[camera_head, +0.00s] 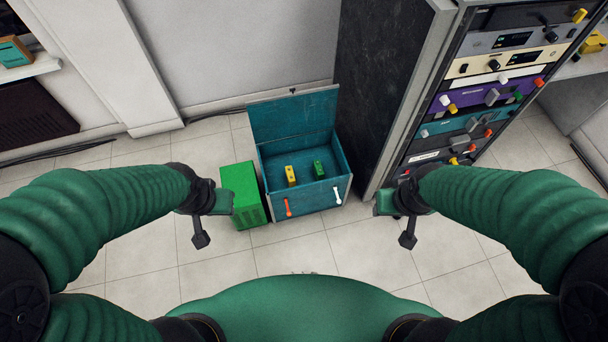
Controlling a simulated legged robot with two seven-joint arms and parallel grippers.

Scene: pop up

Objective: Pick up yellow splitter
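A small yellow block (290,175), which looks like the yellow splitter, stands inside an open teal box (270,203) on the floor ahead. A similar green block (319,169) stands to its right in the same box. My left gripper (217,204) hangs left of the box, in front of a green case in the picture. My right gripper (391,205) hangs right of the box, near the rack's foot. Both grippers are apart from the yellow block, and nothing shows held in them. Their fingers are too small and dark to tell whether they are open.
The box lid (293,116) is raised at the back. A green case (243,188) stands against the box's left side. A tall equipment rack (478,90) with coloured modules stands to the right. Tiled floor (300,257) in front of the box is clear.

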